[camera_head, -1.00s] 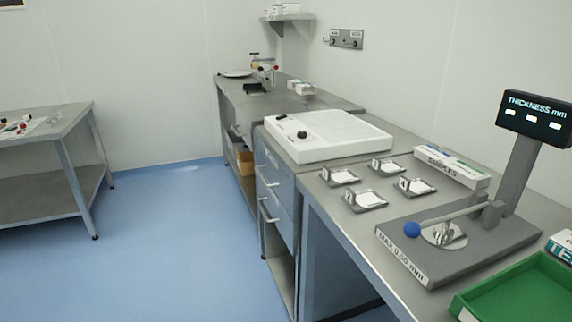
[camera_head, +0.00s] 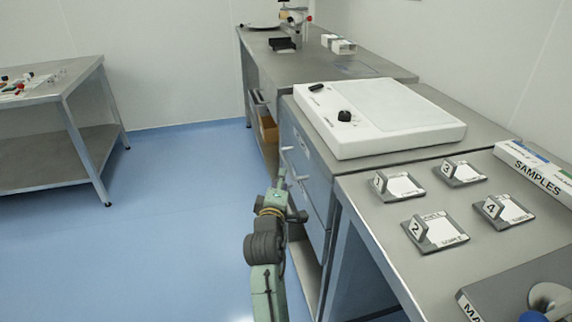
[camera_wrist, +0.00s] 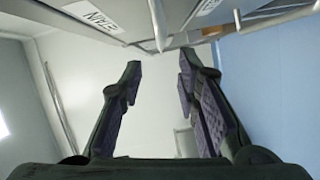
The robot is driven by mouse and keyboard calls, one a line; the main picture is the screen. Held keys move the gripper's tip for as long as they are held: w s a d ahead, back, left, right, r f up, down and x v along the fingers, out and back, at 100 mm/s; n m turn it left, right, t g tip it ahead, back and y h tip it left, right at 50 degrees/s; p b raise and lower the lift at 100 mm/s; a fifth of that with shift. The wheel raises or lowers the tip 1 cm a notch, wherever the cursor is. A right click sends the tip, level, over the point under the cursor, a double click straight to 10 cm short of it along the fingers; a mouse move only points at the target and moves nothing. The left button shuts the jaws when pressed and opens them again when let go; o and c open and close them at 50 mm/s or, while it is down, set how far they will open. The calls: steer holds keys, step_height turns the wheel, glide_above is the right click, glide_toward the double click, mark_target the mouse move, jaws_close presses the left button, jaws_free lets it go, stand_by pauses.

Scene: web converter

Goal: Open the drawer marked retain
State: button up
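The drawer cabinet (camera_head: 310,187) stands under the white light box, its grey drawer fronts facing left with bar handles; labels cannot be read there. In the wrist view, a white label (camera_wrist: 92,16), tilted and partly legible with letters like "AIN", sits on a drawer front at the top. A pale bar handle (camera_wrist: 157,24) is just right of this label, above and beyond my fingertips. My gripper (camera_wrist: 160,65) is open, with nothing between its fingers. In the head view my gripper (camera_head: 283,178) is beside the drawer fronts, near the handles; its fingertips are hard to make out.
The white light box (camera_head: 375,118) tops the cabinet. Numbered sample stands (camera_head: 435,232) and a SAMPLES box (camera_head: 535,170) are on the right bench. A brown box (camera_head: 268,128) sits on a shelf beyond. Blue floor (camera_head: 170,220) is clear between the cabinet and the left table (camera_head: 50,90).

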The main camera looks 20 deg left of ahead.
mark_target(286, 161)
steer(key=p+x, duration=0.2)
steer(key=x, duration=0.8)
steer(key=shift+w+f, duration=0.15)
steer(key=shift+w, duration=0.15)
steer(key=shift+c, duration=0.2)
jaws_close()
